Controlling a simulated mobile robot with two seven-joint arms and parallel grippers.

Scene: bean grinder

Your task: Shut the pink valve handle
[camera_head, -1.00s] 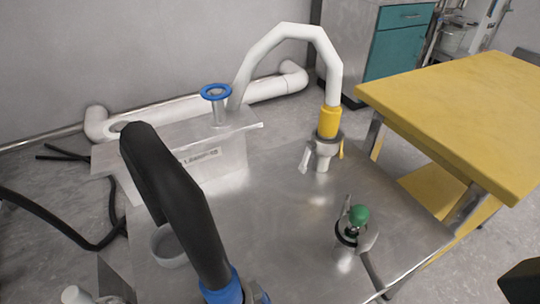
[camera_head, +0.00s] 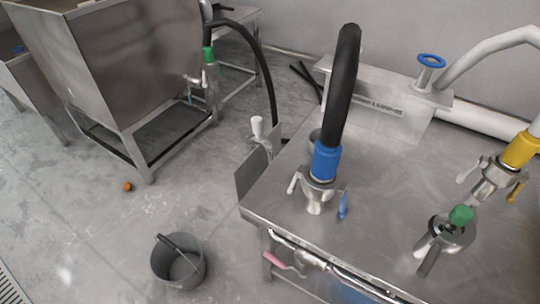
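The pink valve handle (camera_head: 277,261) is in the head view, at the lower middle. It sits below the front edge of the steel table (camera_head: 375,215), beside a metal pipe (camera_head: 335,270) that runs along that edge. The handle slants slightly down to the right. Its joint with the pipe is small and hard to make out. Neither of my grippers shows in the head view.
A black hose with a blue collar (camera_head: 325,162) rises from the tabletop. A white pipe with a yellow collar (camera_head: 520,150) and a green-knobbed fitting (camera_head: 460,216) stand right. A grey bucket (camera_head: 178,262) stands on the floor at lower left. A steel hopper (camera_head: 125,60) stands behind.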

